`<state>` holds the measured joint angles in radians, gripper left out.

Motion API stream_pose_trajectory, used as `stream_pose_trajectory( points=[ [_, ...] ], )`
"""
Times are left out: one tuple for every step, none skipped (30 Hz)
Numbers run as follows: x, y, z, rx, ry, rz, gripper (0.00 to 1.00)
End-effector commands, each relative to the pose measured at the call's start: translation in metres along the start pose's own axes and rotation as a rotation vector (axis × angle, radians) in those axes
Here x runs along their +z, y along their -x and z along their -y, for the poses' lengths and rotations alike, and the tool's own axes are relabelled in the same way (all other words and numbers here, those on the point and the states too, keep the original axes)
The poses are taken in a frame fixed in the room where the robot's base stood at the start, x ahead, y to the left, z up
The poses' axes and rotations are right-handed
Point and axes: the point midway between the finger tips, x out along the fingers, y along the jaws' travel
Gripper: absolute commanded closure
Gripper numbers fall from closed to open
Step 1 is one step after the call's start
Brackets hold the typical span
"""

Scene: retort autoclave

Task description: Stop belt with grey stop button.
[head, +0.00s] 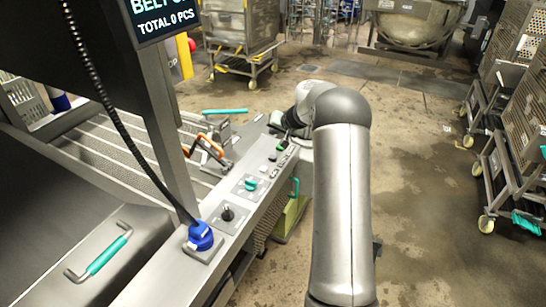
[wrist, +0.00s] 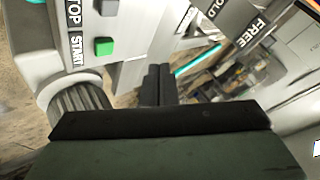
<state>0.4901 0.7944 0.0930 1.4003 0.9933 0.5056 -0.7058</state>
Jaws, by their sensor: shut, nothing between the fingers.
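In the wrist view, the grey stop button (wrist: 102,4) shows only in part at the top edge, beside a label cropped to "TOP". A green button (wrist: 104,46) sits just below it, beside the label "START". My gripper (wrist: 158,70) is shut and empty. Its fingertips appear to the right of and below the green button, apart from both buttons in the picture; their distance from the panel is hard to tell. In the head view, the control panel (head: 216,217) runs along the belt machine, and my arm reaches its far end. The gripper's fingers are not clear there.
A teal selector knob (head: 250,184), a black knob (head: 228,213) and a blue plug (head: 200,236) sit on the panel's near part. An orange handle (head: 206,145) stands left of it. The screen (head: 165,14) reads "TOTAL 0 PCS". Open floor (head: 420,200) lies to the right.

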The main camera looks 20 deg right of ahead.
Motion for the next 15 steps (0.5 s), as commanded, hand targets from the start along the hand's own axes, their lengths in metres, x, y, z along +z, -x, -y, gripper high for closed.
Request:
stream_pose_trajectory(
  points=[
    [0.000,0.000,0.000,0.000,0.000,0.000,1.00],
    [0.000,0.000,0.000,0.000,0.000,0.001,1.00],
    [0.001,0.000,0.000,0.000,0.000,0.001,1.00],
    [0.001,-0.001,-0.001,0.000,0.000,0.001,1.00],
    [0.001,-0.001,-0.001,0.000,0.000,0.001,1.00],
    [0.002,-0.002,-0.002,0.000,0.000,0.001,1.00],
    [0.003,-0.004,-0.003,0.000,0.000,0.001,1.00],
    [0.004,-0.005,-0.004,0.000,0.000,0.001,1.00],
    [0.005,-0.007,-0.005,0.001,-0.001,0.002,1.00],
    [0.007,-0.009,-0.006,0.001,-0.001,0.002,1.00],
    [0.008,-0.011,-0.008,0.001,0.000,0.002,1.00],
    [0.011,-0.014,-0.010,0.001,0.000,0.002,1.00],
    [0.012,-0.016,-0.012,0.001,0.000,0.002,1.00],
    [0.015,-0.019,-0.014,0.001,-0.001,0.002,1.00],
    [0.017,-0.023,-0.017,0.001,-0.002,0.003,1.00]
  ],
)
